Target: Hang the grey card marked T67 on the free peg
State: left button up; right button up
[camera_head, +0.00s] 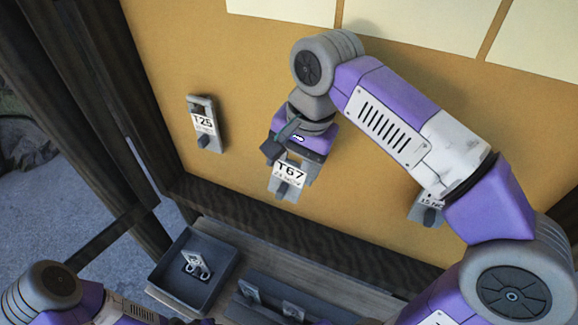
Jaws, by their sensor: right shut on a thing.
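The grey card marked T67 (290,174) is at the tan board, in the middle of the camera_head view. My right gripper (294,160) reaches down from above and is shut on the card's upper part, hiding its top edge. A dark grey knob (283,190) shows at the card's lower part. I cannot tell whether the card touches the board or sits on a peg, and no bare peg is clearly seen. My left gripper is out of view; only part of my left arm shows at the lower left.
A card marked T25 (204,123) hangs to the left on the board (240,80). Another card (427,207) is at the right, partly behind my right arm. Below, a dark tray (168,277) holds small metal parts. A dark wooden frame (84,90) stands left.

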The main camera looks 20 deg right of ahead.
jog(key=shift+w+d+f, duration=0.2)
jog(key=shift+w+d, duration=1.7)
jog(key=shift+d, duration=0.25)
jog(key=shift+w+d+f, duration=0.25)
jog(key=shift+d+f, duration=0.05)
jog(key=shift+f, duration=0.1)
jog(key=shift+d+f, duration=0.1)
jog(key=o, duration=1.2)
jog(key=shift+o, duration=0.2)
jog(key=a+v, duration=0.1)
jog(key=v, duration=0.6)
jog(key=shift+d+r, duration=0.4)
jog(key=shift+r, duration=0.05)
